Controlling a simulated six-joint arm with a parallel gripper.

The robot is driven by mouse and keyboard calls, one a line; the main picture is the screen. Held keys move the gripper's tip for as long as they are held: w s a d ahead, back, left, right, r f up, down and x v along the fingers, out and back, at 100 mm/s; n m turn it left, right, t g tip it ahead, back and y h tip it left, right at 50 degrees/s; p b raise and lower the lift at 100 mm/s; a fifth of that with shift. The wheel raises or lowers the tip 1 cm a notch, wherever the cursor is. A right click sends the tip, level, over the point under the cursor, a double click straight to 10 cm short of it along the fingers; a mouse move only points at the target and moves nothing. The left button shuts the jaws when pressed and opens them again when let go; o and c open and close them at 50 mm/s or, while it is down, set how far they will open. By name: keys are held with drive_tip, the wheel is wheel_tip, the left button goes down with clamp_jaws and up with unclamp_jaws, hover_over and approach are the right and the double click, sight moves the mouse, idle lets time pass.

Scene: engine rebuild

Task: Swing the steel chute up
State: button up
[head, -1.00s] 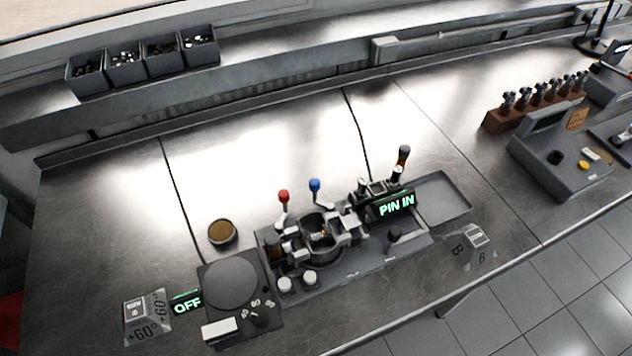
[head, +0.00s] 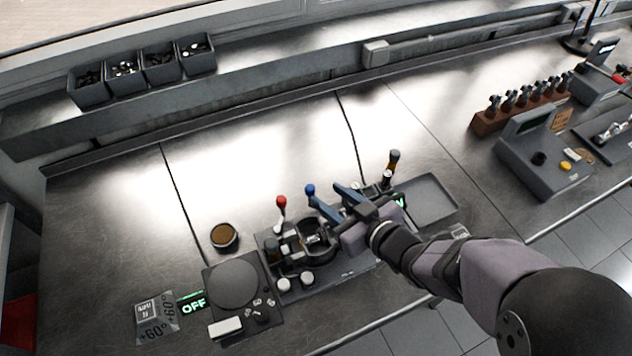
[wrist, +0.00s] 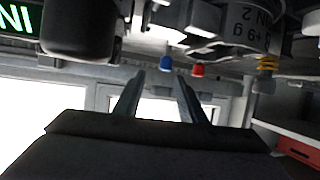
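The fixture (head: 300,282) on the bench carries a red-knobbed lever (head: 281,203), a blue-knobbed lever (head: 310,189) and a round ring-like housing (head: 318,243). I cannot single out the steel chute with certainty; my gripper covers the right middle of the fixture. My gripper (head: 325,190) is over that part, its two blue-grey fingers apart and pointing toward the back, close to the blue knob. In the wrist view the fingers are spread with nothing clearly between them; the blue knob (wrist: 165,62) and red knob (wrist: 198,70) show beyond the tips.
A black-handled lever (head: 393,162) and an empty grey tray (head: 440,185) stand right of my gripper. A scale (head: 234,284) with an "OFF" display (head: 192,303) and a small round brown-filled dish (head: 224,236) are left. The bench behind the fixture is clear.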

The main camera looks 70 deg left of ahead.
sight(311, 189)
drive_tip(key=shift+s+f, duration=0.25)
drive_tip(key=shift+s, duration=0.3)
drive_tip(key=shift+a, duration=0.15)
drive_tip(key=shift+p+x, duration=1.2)
drive_tip(key=shift+x, duration=2.3)
clamp_jaws()
